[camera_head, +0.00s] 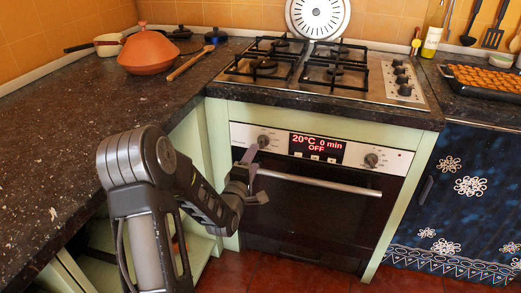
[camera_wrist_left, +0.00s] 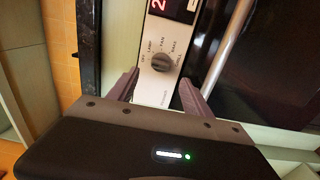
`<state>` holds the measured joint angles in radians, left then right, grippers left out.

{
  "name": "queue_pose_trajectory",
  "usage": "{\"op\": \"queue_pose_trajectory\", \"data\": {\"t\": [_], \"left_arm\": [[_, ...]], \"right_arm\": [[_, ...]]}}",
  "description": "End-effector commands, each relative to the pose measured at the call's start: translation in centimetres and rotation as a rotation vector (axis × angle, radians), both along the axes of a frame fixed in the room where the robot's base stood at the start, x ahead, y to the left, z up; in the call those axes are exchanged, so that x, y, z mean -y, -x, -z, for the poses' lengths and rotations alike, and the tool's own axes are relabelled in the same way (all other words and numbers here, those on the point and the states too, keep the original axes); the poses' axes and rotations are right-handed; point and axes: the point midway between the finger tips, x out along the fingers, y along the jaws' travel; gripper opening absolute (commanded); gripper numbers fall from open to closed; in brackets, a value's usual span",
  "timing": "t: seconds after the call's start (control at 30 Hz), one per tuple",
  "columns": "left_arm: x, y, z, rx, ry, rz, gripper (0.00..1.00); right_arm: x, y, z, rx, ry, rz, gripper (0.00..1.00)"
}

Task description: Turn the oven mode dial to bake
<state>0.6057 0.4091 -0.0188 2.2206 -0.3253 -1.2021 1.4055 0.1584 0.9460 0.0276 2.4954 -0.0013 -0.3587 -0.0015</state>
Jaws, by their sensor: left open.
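The oven (camera_head: 310,200) has a silver control panel with a left dial (camera_head: 263,140) and a display (camera_head: 316,148) reading 20°C, 0 min, OFF. In the left wrist view the dark round mode dial (camera_wrist_left: 161,62) is ringed by labels that seem to read OFF, LAMP, FAN, BAKE and GRILL. Its pointer setting is too small to tell. My left gripper (camera_head: 257,175) is open in front of the panel's left part. In the wrist view its two fingers (camera_wrist_left: 158,77) stand either side of the dial, apart from it. My right gripper is not in view.
The oven handle bar (camera_head: 320,182) runs below the panel, close to my left gripper. A second dial (camera_head: 371,160) is right of the display. The dark countertop (camera_head: 60,150) lies left, with an orange tagine (camera_head: 147,52). A gas hob (camera_head: 320,72) is above the oven.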

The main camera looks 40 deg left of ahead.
Motion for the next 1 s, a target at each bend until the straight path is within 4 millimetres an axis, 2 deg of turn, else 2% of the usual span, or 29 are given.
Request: {"op": "queue_pose_trajectory", "data": {"t": [0.23, 0.63, 0.77, 1.0], "left_arm": [[-0.3, -1.3, 0.1, -0.001, -0.001, 0.002, 0.58], [-2.2, -6.7, 0.1, -0.002, 0.001, 0.002, 0.58], [-2.4, -7.3, 0.2, -0.003, 0.001, 0.002, 0.58], [-2.5, -7.4, 0.1, -0.003, 0.001, 0.001, 0.58]], "right_arm": [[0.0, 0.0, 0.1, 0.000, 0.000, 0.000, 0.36], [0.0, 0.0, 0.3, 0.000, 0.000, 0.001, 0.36], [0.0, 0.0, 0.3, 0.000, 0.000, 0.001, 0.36], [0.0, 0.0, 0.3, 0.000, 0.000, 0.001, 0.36]]}}
